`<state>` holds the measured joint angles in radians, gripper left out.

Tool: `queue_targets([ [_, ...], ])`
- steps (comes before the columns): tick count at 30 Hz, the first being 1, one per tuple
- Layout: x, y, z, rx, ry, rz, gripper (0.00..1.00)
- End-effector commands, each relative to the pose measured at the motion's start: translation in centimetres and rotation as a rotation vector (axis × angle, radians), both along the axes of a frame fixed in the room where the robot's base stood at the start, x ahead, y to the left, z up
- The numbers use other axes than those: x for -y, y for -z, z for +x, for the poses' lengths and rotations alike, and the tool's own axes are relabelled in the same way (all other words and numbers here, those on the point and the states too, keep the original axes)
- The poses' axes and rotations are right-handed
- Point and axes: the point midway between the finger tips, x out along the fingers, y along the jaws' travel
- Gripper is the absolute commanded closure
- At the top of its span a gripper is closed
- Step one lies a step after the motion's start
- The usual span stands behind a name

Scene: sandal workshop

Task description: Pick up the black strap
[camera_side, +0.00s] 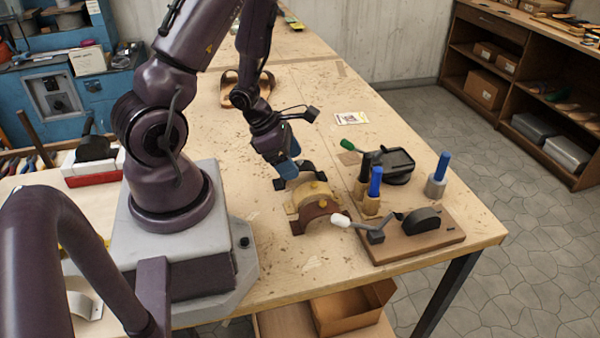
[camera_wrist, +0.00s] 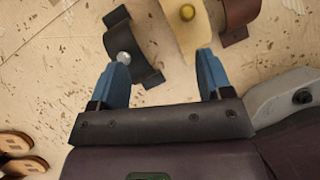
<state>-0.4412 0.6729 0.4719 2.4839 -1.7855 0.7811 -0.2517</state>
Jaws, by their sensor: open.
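The black strap (camera_side: 288,183) is a curved band on the table, at the far end of a row of straps. In the wrist view the black strap (camera_wrist: 128,48) shows at upper left, with a silver knob on it. My gripper (camera_side: 283,168) is just above the black strap in the side view.
A cream strap (camera_wrist: 183,25) and a brown strap (camera_side: 316,214) lie beside the black one. Blue-handled tools (camera_side: 374,187), a black dish (camera_side: 398,163) and a board (camera_side: 430,240) with a lever stand to the right. Sandals (camera_wrist: 20,150) lie on the table, which has free room behind my gripper.

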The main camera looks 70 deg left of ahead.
Motion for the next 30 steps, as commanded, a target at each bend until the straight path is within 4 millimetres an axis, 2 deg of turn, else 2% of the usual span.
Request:
queue_targets([
  [4,-2.5,0.3,0.1,0.000,-0.230,0.025,0.28],
  [9,-3.4,0.6,0.5,0.008,-0.338,0.028,0.28],
  [17,-3.3,2.6,1.6,0.005,-0.337,0.025,0.28],
  [24,-3.3,5.8,3.4,0.006,-0.334,0.024,0.28],
  [30,-3.4,6.7,4.1,0.009,-0.336,0.024,0.28],
])
